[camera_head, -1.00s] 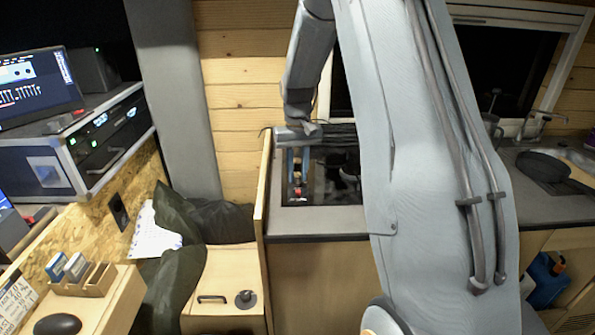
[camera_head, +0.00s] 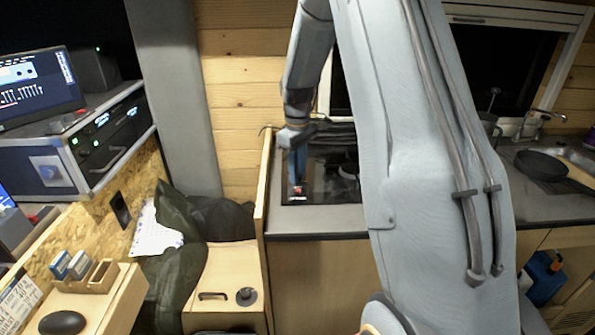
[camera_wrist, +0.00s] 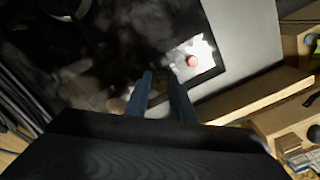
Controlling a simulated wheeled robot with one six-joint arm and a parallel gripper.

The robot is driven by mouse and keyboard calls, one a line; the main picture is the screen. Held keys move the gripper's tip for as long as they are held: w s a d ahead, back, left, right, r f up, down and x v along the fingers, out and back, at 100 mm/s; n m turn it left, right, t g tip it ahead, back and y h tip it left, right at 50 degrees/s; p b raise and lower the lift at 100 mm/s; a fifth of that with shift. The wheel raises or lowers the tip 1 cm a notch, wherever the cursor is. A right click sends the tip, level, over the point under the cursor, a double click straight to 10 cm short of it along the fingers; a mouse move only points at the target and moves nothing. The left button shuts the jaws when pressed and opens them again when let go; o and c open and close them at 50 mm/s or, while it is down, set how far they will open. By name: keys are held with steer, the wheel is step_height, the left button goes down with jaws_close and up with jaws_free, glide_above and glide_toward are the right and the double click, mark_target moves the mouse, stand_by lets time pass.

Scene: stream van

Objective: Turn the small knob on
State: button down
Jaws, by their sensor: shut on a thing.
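My gripper (camera_head: 298,178) points down over the left end of the black hob (camera_head: 325,190) in the head view. In the wrist view its two blue fingers (camera_wrist: 160,78) stand a narrow gap apart, close over the dark hob surface. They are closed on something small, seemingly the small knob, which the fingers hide. A red knob (camera_wrist: 192,61) sits in a bright reflection just beyond the fingertips, at the hob's corner; its red also shows in the head view (camera_head: 298,191). A dim brownish round shape (camera_wrist: 117,105) lies left of the fingers.
A wooden partition (camera_head: 264,190) stands close left of the hob. A pan (camera_head: 545,166) lies at the right of the counter. A wooden box with a handle (camera_head: 222,275) and a dark round knob (camera_head: 246,296) sits lower left. My arm hides the middle counter.

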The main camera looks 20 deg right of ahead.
steer(key=shift+w+r, duration=0.1)
stand_by(0.4)
steer(key=c, duration=1.5)
jaws_free()
steer(key=shift+r+b, duration=1.1)
steer(key=shift+r, duration=2.75)
steer(key=s+a+f+m, duration=0.1)
steer(key=s+a, duration=0.1)
steer(key=s, duration=0.2)
steer(key=s+a+m, duration=0.1)
steer(key=s+a, duration=0.2)
steer(key=s, duration=0.1)
steer(key=s+a+f, duration=0.1)
steer(key=s+a, duration=0.2)
steer(key=s, duration=0.1)
steer(key=shift+a+f+m+t, duration=0.15)
steer(key=shift+f+m+t, duration=0.15)
steer(key=shift+f+m, duration=0.1)
steer(key=s+a+f+m, duration=0.1)
steer(key=s, duration=0.3)
steer(key=s+a+f+m, duration=0.1)
steer(key=s+a, duration=0.1)
steer(key=s, duration=0.2)
steer(key=s+a+f+m, duration=0.1)
steer(key=s, duration=0.4)
steer(key=shift+a+f+t, duration=0.2)
steer(key=shift+a+t, duration=0.1)
steer(key=shift+t, duration=0.1)
